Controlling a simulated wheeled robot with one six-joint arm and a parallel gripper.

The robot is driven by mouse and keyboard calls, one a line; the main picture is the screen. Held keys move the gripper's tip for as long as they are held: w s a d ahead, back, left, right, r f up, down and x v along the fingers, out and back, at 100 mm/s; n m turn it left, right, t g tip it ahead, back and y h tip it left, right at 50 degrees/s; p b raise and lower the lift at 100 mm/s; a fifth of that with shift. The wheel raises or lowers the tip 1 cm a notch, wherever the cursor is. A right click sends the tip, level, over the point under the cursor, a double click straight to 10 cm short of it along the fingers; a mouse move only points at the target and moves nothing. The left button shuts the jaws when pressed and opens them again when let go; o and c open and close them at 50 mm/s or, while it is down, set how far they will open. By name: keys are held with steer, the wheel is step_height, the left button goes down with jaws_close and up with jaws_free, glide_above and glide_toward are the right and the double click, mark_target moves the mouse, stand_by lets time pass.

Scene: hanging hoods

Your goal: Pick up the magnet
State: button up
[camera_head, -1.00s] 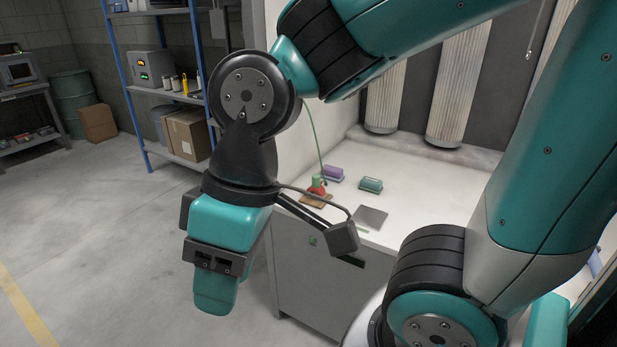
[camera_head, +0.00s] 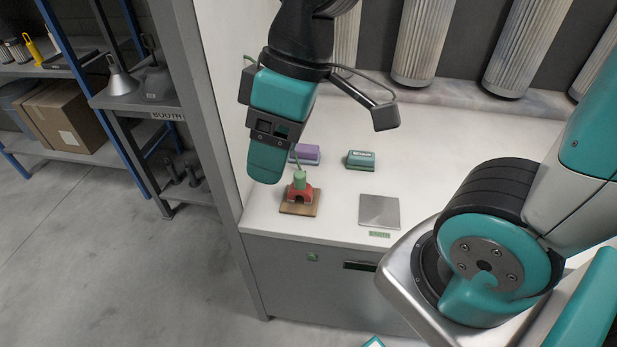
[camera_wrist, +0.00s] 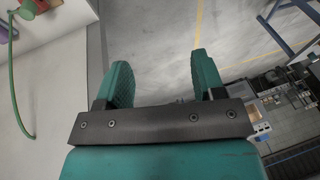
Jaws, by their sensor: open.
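The magnet (camera_head: 300,196) is a red horseshoe shape with a green top, upright on a small wooden board (camera_head: 297,209) on the white bench. A thin green cord rises from its top toward my gripper. My gripper (camera_head: 266,165) hangs above the bench, up and to the left of the magnet in the head view. In the wrist view my gripper (camera_wrist: 160,68) has its two teal fingers wide apart with nothing between them. Floor shows beyond the fingers there, and a green cord (camera_wrist: 15,95) curves at the left edge.
A purple block (camera_head: 306,154) and a teal block (camera_head: 361,160) lie behind the magnet. A grey square plate (camera_head: 379,211) lies to its right. A grey post (camera_head: 195,130) stands left of the bench. Ribbed cylinders (camera_head: 423,45) hang at the back.

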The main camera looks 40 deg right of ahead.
steer(key=w+d+f+n+h+b, duration=0.1)
steer(key=w+d+f+n, duration=0.1)
steer(key=w+d+f, duration=0.3)
steer(key=w+d+f+n+b, duration=0.1)
steer(key=w+d+n+b, duration=0.15)
steer(key=w, duration=0.55)
steer(key=n+h+b, duration=0.1)
steer(key=n, duration=0.4)
glide_toward(300, 174)
steer(key=f, duration=0.1)
steer(key=f+p, duration=0.1)
steer(key=a+f+p, duration=0.1)
steer(key=f, duration=0.1)
steer(key=shift+w, duration=0.3)
steer(key=shift+s+a+f+p, duration=0.15)
steer(key=shift+f+p, duration=0.35)
steer(key=shift+f, duration=1.1)
steer(key=shift+a+f+p, duration=0.15)
steer(key=shift+f+p, duration=0.3)
steer(key=shift+f, duration=1.15)
jaws_close()
